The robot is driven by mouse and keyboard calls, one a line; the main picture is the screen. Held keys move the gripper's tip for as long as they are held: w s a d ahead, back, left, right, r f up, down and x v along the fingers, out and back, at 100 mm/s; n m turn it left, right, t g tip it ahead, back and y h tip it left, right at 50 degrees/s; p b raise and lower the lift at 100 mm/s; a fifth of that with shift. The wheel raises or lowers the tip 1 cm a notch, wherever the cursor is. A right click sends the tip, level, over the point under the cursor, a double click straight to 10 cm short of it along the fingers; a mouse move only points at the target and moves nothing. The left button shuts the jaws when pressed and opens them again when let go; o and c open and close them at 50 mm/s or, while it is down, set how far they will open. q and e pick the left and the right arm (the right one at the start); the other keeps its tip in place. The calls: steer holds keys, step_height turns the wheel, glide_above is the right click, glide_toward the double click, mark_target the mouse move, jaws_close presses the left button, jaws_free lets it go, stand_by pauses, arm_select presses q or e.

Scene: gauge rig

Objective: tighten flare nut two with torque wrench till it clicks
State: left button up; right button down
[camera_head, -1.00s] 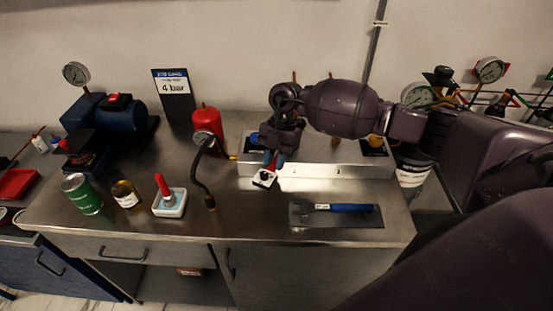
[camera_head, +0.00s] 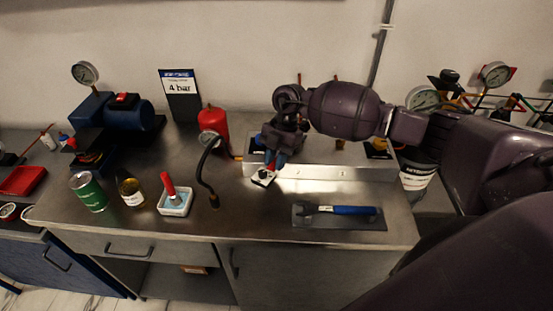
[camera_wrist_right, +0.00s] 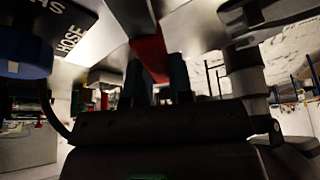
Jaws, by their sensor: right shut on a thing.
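The torque wrench (camera_head: 340,210), with a blue handle and a grey head, lies on a dark mat (camera_head: 300,222) at the front right of the bench. My right gripper (camera_head: 272,167) is well left of the wrench, at the front of the metal rig box (camera_head: 320,173). In the right wrist view its fingers (camera_wrist_right: 158,82) are close together on a red part (camera_wrist_right: 150,55). A small white piece with a black mark (camera_head: 262,179) is just below the fingertips in the head view. I cannot make out flare nut two; my arm covers much of the rig. My left gripper is not in view.
A red cylinder (camera_head: 213,122) and a gauge on a dark bent hose (camera_head: 204,175) stand left of my gripper. A white tray (camera_head: 175,207), a bottle (camera_head: 130,193) and a green can (camera_head: 88,192) stand further left.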

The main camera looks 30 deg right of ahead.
mark_target(267, 176)
steer(key=shift+w+a+m+p, duration=0.45)
steer(key=shift+w+m+p, duration=0.05)
steer(key=shift+m+p, duration=0.1)
stand_by(0.6)
steer(key=shift+s+d+n, duration=0.6)
steer(key=shift+s+n, duration=0.25)
steer(key=shift+n, duration=0.05)
stand_by(0.7)
steer(key=shift+s+a+p, duration=0.1)
steer(key=shift+a+p, duration=0.05)
steer(key=shift+p, duration=0.2)
steer(key=shift+s+a+r+p, duration=0.1)
steer(key=shift+s+a+p, duration=0.25)
steer(key=shift+a+p, duration=0.15)
steer(key=shift+s+a+p, duration=0.45)
steer(key=shift+a+p, duration=0.05)
steer(key=shift+a, duration=0.25)
steer(key=shift+s+a+p, duration=0.45)
steer(key=shift+a, duration=0.25)
